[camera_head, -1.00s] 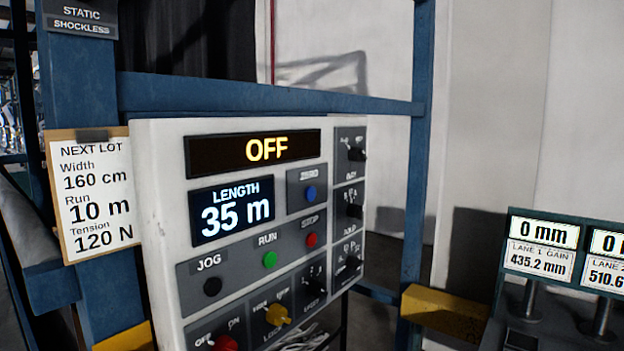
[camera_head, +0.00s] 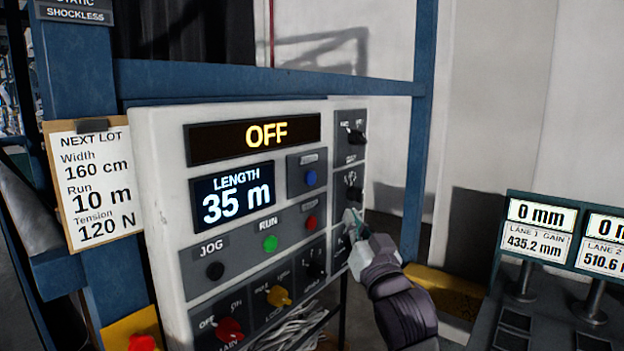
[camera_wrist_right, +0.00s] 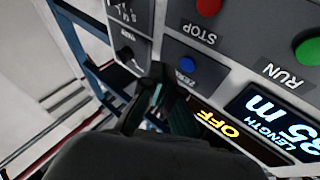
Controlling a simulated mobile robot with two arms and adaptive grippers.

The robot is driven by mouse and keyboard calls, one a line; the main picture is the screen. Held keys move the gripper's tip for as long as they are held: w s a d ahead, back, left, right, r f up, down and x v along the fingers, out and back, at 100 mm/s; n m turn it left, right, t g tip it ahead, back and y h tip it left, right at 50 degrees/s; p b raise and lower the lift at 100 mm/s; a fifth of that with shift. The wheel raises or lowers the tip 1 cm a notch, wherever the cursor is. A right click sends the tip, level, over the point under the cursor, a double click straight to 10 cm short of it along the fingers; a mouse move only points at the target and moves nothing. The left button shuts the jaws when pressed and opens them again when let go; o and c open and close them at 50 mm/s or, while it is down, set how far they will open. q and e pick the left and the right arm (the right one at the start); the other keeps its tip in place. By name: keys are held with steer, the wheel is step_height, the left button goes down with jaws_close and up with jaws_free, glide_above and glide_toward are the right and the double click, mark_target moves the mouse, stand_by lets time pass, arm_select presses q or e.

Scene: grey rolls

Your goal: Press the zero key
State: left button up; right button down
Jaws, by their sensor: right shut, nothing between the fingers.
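The zero key is a blue round button (camera_head: 311,177) on a grey plate at the upper right of the white control panel (camera_head: 160,200). The same blue button (camera_wrist_right: 188,66) shows in the right wrist view, its ZERO label upside down. My right gripper (camera_head: 350,217) is in front of the panel's right column of knobs, below and to the right of the blue button. It is shut and empty. In the right wrist view its fingers (camera_wrist_right: 160,92) show just beside the button; I cannot tell whether they touch the panel. My left gripper is not in view.
The panel display (camera_head: 250,135) reads OFF and the length display (camera_head: 232,203) reads 35 m. Red stop (camera_head: 311,222), green run (camera_head: 270,243) and black jog (camera_head: 215,270) buttons sit below. A lot card (camera_head: 95,190) hangs left. Lane gauges (camera_head: 540,230) stand right.

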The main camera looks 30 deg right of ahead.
mark_target(311, 178)
step_height(311, 178, up, 6)
steer(key=s+d+m+t+h, duration=0.1)
steer(key=shift+d+t, duration=0.3)
steer(key=shift+t, duration=0.1)
steer(key=shift+w, duration=0.1)
steer(key=w+a, duration=0.3)
steer(key=w, duration=0.5)
steer(key=shift+a+b, duration=0.2)
steer(key=shift+b, duration=0.1)
stand_by(1.0)
steer(key=shift+w+a, duration=0.15)
steer(key=shift+w, duration=0.2)
steer(key=shift+w+a, duration=0.15)
steer(key=shift+w, duration=0.25)
stand_by(0.7)
steer(key=shift+s, duration=0.1)
steer(key=shift+s+d, duration=0.3)
steer(key=shift+s, duration=0.35)
